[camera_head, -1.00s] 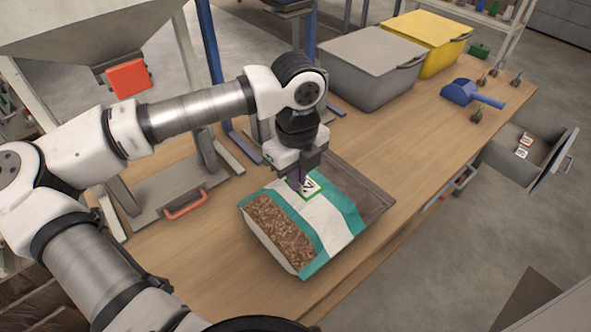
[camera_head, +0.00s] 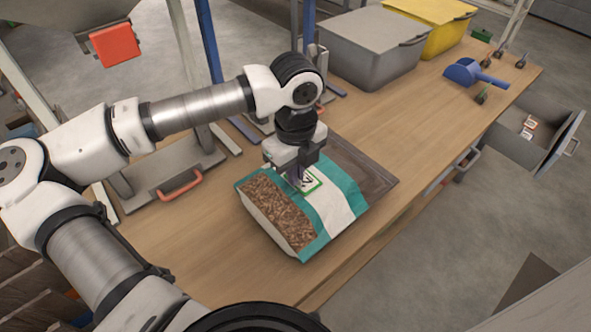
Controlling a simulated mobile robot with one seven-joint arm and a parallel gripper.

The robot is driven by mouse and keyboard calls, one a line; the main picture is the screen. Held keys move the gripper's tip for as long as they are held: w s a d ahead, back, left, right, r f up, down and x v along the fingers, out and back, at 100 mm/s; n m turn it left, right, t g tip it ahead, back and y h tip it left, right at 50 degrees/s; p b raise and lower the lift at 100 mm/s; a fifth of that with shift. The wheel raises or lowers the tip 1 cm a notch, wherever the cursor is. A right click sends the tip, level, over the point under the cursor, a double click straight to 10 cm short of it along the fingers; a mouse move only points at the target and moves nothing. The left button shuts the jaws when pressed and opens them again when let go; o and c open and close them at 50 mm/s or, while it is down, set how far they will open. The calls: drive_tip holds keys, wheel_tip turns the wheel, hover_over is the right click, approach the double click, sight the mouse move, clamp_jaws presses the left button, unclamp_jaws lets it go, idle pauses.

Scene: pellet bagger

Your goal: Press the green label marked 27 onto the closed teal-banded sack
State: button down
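The sack (camera_head: 335,207) lies flat on the wooden bench, with teal bands, a white middle and a clear window showing brown pellets. A green-bordered label (camera_head: 313,184) with a dark mark lies at the upper part of the sack's white and teal area; its number is too small to read. My gripper (camera_head: 299,183) points down over the label's left edge, at or very near the sack's surface. Its fingers are small and partly hidden, so I cannot tell whether they are open or still touch the label.
A dark tray (camera_head: 375,178) lies under or behind the sack. A grey bin (camera_head: 370,55), a yellow bin (camera_head: 432,25) and a blue scoop (camera_head: 470,74) stand farther back. An open drawer (camera_head: 515,145) with small labels juts out at right. The bench front is clear.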

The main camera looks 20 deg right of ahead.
drive_tip(key=shift+f+b, duration=0.2)
drive_tip(key=shift+b, duration=0.15)
idle(0.6)
drive_tip(key=c, duration=1.5)
unclamp_jaws()
drive_tip(key=shift+c, duration=0.2)
wheel_tip(320, 180, up, 14)
drive_tip(key=b, duration=0.1)
drive_tip(key=shift+b, duration=0.4)
drive_tip(key=shift+f, duration=0.1)
